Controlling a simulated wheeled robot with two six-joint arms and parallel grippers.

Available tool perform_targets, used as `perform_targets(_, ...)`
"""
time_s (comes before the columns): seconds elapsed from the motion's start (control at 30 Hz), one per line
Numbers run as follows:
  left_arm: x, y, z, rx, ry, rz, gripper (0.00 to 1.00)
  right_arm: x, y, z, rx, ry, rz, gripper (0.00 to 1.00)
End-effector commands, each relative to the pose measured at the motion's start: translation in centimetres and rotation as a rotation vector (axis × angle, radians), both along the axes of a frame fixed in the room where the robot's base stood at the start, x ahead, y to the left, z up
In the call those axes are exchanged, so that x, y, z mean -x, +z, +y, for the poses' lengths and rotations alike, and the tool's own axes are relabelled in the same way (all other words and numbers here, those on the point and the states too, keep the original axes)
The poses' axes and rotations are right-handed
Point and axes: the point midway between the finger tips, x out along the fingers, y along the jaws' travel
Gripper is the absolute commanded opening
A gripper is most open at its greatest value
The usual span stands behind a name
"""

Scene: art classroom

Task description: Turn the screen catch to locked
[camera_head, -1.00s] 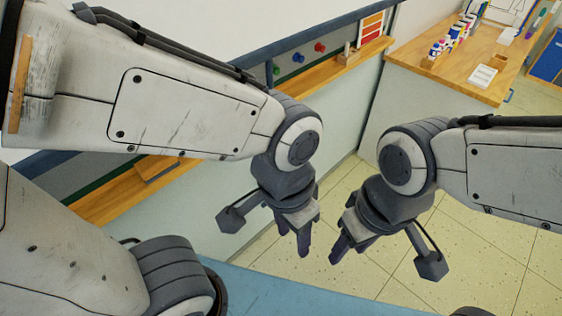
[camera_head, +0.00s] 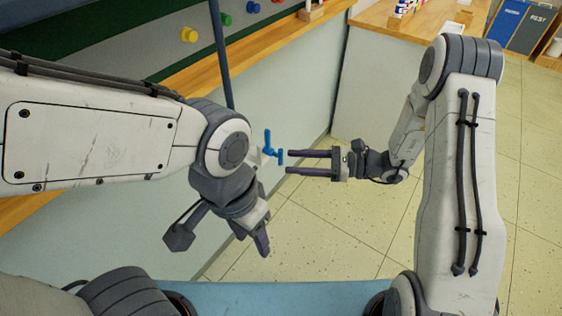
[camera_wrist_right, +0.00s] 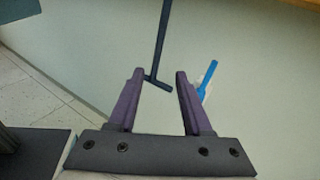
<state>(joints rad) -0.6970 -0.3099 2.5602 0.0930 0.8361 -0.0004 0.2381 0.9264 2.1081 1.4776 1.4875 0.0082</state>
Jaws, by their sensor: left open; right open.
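The screen catch is a bright blue handle (camera_head: 268,144) on a small pale mount at the wall below the wooden ledge. My right gripper (camera_head: 288,162) is open and empty, its fingertips pointing left close to the handle. Whether they touch it I cannot tell. In the right wrist view the blue handle (camera_wrist_right: 207,80) shows just right of the right finger, outside the gap between the fingers (camera_wrist_right: 160,75), its lower end partly hidden. My left gripper (camera_head: 253,241) is open and empty, pointing down, below and left of the catch. I cannot read the catch's setting.
A dark pole (camera_head: 222,60) comes down left of the catch; in the right wrist view a dark bar (camera_wrist_right: 163,40) with a bent foot stands behind the finger gap. A wooden counter (camera_head: 395,25) is at the back. The tiled floor (camera_head: 340,235) is clear.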

Motion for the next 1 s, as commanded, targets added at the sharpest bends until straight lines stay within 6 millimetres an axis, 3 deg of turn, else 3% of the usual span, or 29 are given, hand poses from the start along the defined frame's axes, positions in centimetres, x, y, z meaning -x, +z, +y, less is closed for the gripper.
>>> perform_targets(0.03, 0.0, -1.3, 0.0, 0.000, 0.000, 0.000, 0.50, -1.5, -2.4, -1.7, -0.039, -0.092, 0.030, 0.50)
perform_targets(0.1, 0.0, -1.7, 0.0, 0.000, 0.000, 0.000, 0.50, -2.9, -3.7, -3.4, -0.078, -0.183, 0.050, 0.50)
perform_targets(0.27, 0.0, -2.0, 0.0, 0.001, 0.000, -0.001, 0.50, -4.4, -5.0, -4.9, -0.118, -0.280, 0.067, 0.50)
perform_targets(0.37, 0.0, -2.0, 0.0, 0.001, 0.000, -0.001, 0.50, -4.9, -4.9, -4.1, -0.120, -0.284, 0.066, 0.50)
perform_targets(0.8, 0.0, -2.2, 0.0, 0.001, 0.000, -0.001, 0.50, -8.0, -4.9, 3.0, -0.119, -0.279, 0.067, 0.50)
perform_targets(1.0, 0.0, -2.3, 0.0, 0.000, 0.000, 0.000, 0.50, -8.7, -4.9, 4.2, -0.117, -0.282, 0.068, 0.50)
